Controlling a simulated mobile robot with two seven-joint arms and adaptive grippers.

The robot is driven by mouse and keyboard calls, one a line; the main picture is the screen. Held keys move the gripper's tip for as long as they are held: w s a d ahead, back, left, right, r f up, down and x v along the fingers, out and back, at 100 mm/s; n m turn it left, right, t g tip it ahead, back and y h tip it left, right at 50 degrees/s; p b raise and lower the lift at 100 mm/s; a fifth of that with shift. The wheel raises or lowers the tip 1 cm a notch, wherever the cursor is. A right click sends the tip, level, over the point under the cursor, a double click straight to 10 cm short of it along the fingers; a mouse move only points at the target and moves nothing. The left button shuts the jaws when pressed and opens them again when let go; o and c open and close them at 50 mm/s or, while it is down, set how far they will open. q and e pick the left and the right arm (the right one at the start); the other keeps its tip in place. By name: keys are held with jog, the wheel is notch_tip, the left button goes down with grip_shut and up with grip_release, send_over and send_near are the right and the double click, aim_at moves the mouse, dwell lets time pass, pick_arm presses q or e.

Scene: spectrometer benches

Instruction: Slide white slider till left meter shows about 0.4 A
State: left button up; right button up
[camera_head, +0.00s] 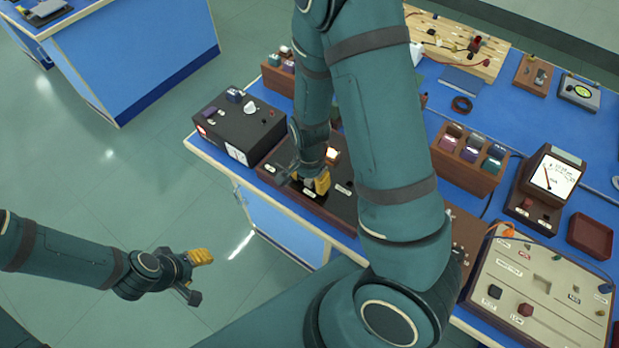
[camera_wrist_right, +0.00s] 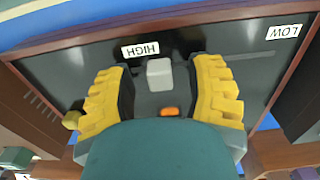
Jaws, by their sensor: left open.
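The white slider (camera_wrist_right: 159,73) shows in the right wrist view on a dark panel, close to the HIGH label (camera_wrist_right: 140,50); the LOW label (camera_wrist_right: 284,31) is far to the right. My right gripper (camera_wrist_right: 163,90) is open, its yellow fingers on either side of the slider with visible gaps. In the head view this gripper (camera_head: 318,184) is down at the dark wood-framed panel (camera_head: 342,205), and the slider is hidden. I cannot identify the left meter; my right arm covers part of the bench. My left gripper (camera_head: 199,274) is open and empty, away from the bench.
A black box with a knob (camera_head: 240,122) stands left of the panel. An analog meter (camera_head: 551,175) stands at the right, near a brown tray (camera_head: 590,236) and a pale circuit board (camera_head: 540,282). A block of coloured pieces (camera_head: 466,160) sits mid-bench. Open floor surrounds my left gripper.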

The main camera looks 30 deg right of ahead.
aim_at(310, 180)
grip_shut()
jog(key=shift+s, duration=0.15)
jog(key=shift+o, duration=0.4)
grip_release()
notch_tip(310, 180, up, 12)
dwell(0.5)
